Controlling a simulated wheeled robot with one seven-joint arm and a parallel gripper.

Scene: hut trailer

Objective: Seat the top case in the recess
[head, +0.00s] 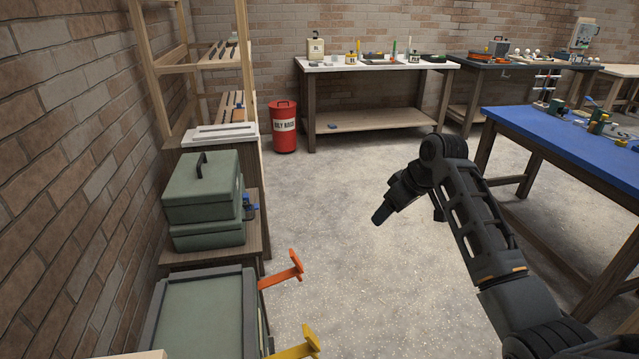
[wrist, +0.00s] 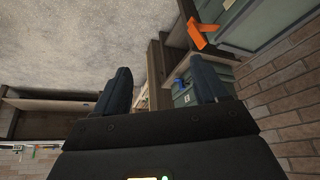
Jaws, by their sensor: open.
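The top case (head: 203,183) is a grey-green box with a black handle on its lid. It sits on a similar lower case (head: 208,236) on a wooden stand at left in the head view. The two look slightly out of line, and I cannot tell how their faces meet. A recess is not clearly visible. My gripper (head: 382,215) hangs over open floor, well right of the cases. In the wrist view my gripper (wrist: 163,90) has its dark fingers apart and nothing between them. Part of a green case (wrist: 186,97) shows beyond the right finger.
A green-topped chest with a dark rim (head: 200,312) stands in front, with an orange handle (head: 283,272) and a yellow handle (head: 297,345) jutting right. A wooden shelf (head: 165,85) rises behind the cases. A red bin (head: 284,127) and blue table (head: 560,140) flank clear floor.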

